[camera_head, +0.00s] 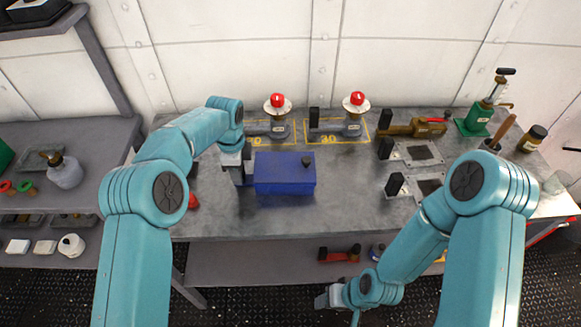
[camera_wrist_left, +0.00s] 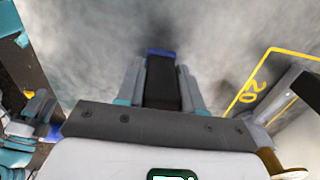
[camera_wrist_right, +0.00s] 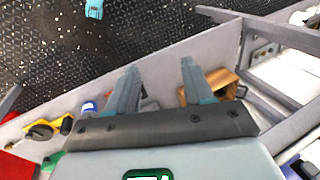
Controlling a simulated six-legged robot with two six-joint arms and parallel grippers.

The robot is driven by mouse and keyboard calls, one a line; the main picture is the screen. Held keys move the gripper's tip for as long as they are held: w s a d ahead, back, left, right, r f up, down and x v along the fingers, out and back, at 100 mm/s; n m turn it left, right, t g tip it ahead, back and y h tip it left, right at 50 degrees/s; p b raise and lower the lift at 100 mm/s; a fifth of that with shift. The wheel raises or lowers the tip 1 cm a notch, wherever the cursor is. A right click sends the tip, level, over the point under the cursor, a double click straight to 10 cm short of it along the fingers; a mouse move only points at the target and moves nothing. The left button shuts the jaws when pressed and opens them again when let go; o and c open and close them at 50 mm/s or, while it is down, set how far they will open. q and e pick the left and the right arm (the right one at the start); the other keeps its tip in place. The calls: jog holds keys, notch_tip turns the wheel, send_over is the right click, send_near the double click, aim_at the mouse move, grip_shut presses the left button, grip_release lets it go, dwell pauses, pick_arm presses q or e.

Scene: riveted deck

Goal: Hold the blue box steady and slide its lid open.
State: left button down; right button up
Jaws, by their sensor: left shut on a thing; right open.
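The blue box (camera_head: 284,178) sits on the grey workbench, with its lid on top and a small dark knob (camera_head: 306,161) near the lid's right end. My left gripper (camera_head: 242,172) is at the box's left end. In the left wrist view its fingers (camera_wrist_left: 163,75) are shut on a dark handle-like part (camera_wrist_left: 163,92), with a strip of blue (camera_wrist_left: 161,51) just beyond. My right gripper (camera_head: 328,298) hangs low in front of the bench, away from the box. In the right wrist view its fingers (camera_wrist_right: 158,80) are apart with nothing held between them.
Two red-topped fixtures (camera_head: 277,103) (camera_head: 356,104) stand behind the box in yellow-marked areas. Metal plates with dark handles (camera_head: 412,152) lie to the right. A lower shelf (camera_head: 260,262) under the bench holds several small items.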

jog(key=w+a+r+n+t+y, duration=0.2)
jog(key=w+a+r+n, duration=0.3)
jog(key=w+r+n, duration=0.15)
jog(key=w+a+r+n+t+y, duration=0.2)
jog(key=w+a+r+n, duration=0.3)
jog(key=r+n, duration=0.3)
jog(key=w+d+r+t, duration=0.1)
jog(key=w+r, duration=0.1)
jog(key=w+d+r+m+t, duration=0.1)
jog(key=w+d, duration=0.1)
jog(key=w+d+r+m+y, duration=0.1)
jog(key=w+d+r, duration=0.1)
jog(key=shift+w+d+r+m+t, duration=0.1)
jog(key=shift+d+r+m+t, duration=0.2)
jog(key=shift+t, duration=0.1)
jog(key=m+t, duration=0.2)
send_near(307, 159)
jog(key=s+d, duration=0.2)
jog(key=r, duration=0.1)
jog(key=x, duration=1.1)
jog(key=shift+w+a, duration=0.1)
jog(key=shift+a, duration=0.15)
jog(key=shift+c, duration=0.4)
